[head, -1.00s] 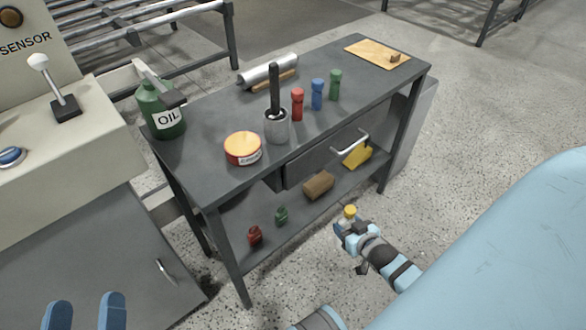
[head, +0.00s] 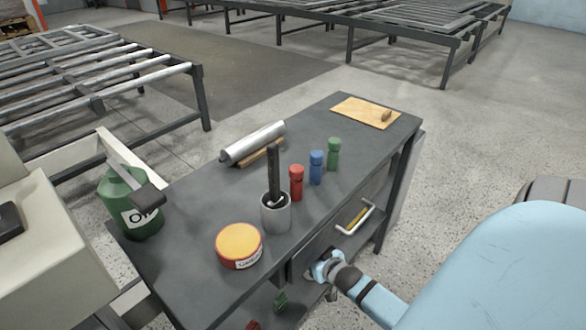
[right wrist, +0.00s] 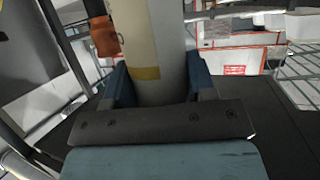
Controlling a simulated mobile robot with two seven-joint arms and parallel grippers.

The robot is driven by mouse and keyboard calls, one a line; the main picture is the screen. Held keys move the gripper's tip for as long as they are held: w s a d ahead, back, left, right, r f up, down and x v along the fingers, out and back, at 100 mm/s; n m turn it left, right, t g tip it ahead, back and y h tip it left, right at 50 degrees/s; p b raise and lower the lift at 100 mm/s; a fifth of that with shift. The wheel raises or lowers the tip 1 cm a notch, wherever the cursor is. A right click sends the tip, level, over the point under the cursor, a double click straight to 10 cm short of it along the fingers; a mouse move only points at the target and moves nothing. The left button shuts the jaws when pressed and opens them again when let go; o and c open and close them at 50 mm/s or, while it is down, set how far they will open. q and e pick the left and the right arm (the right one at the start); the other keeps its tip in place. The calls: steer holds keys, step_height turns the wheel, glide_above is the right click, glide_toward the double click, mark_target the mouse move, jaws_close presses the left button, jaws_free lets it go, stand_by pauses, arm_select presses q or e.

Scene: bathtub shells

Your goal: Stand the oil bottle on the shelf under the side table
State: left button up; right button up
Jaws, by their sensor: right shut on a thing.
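The oil bottle, pale with a yellow band (right wrist: 158,45), is between the blue fingers of my right gripper (right wrist: 158,88) in the right wrist view. In the head view my right gripper (head: 322,266) is at the front side of the dark side table (head: 195,192), below its top and close to the drawer; the bottle is mostly hidden there. My left gripper is out of view.
A green can marked OIL (head: 135,205), an orange-topped tin (head: 239,245), a grey cup (head: 276,214), several coloured bottles (head: 316,168) and a wooden board (head: 363,112) occupy the tabletop.

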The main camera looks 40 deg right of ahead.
steer(key=w+d+b, duration=0.2)
steer(key=w+b, duration=0.1)
steer(key=w, duration=0.7)
arm_select(q)
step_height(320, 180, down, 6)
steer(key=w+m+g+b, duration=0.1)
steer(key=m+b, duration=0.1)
steer(key=b, duration=0.1)
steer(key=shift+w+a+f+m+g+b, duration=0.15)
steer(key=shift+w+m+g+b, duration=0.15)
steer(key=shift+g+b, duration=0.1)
arm_select(e)
step_height(320, 180, down, 7)
steer(key=shift+w+a, duration=0.1)
steer(key=o, duration=1.1)
steer(key=shift+f, duration=0.1)
